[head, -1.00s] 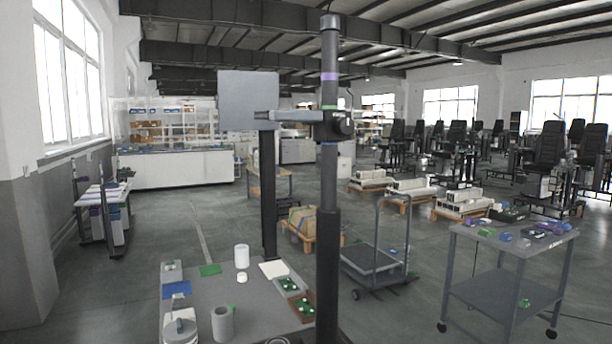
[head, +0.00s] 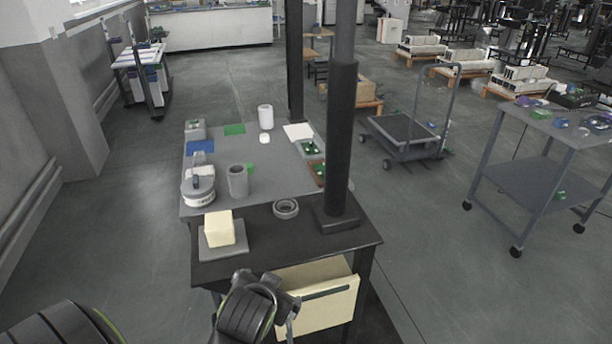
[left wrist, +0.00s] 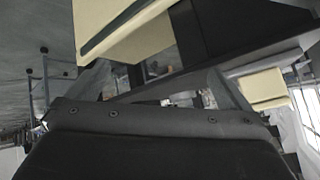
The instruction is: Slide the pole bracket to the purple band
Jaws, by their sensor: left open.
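The dark vertical pole (head: 341,120) rises from a square foot on the black front section of the bench, and its upper part is cut off by the top of the head view. The pole bracket and the purple band are outside both current views. My left gripper (head: 289,310) is low in the head view, in front of the bench and beside the cream drawer, well below the pole's visible shaft. It is open and holds nothing that I can see. Its dark body fills the bottom of the left wrist view. My right gripper is not in view.
The cream drawer front (head: 322,304) juts out below the bench (head: 285,240). A cream block (head: 219,228), a round tin (head: 198,190), a grey cup (head: 238,181) and a grey ring (head: 286,208) stand on the bench.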

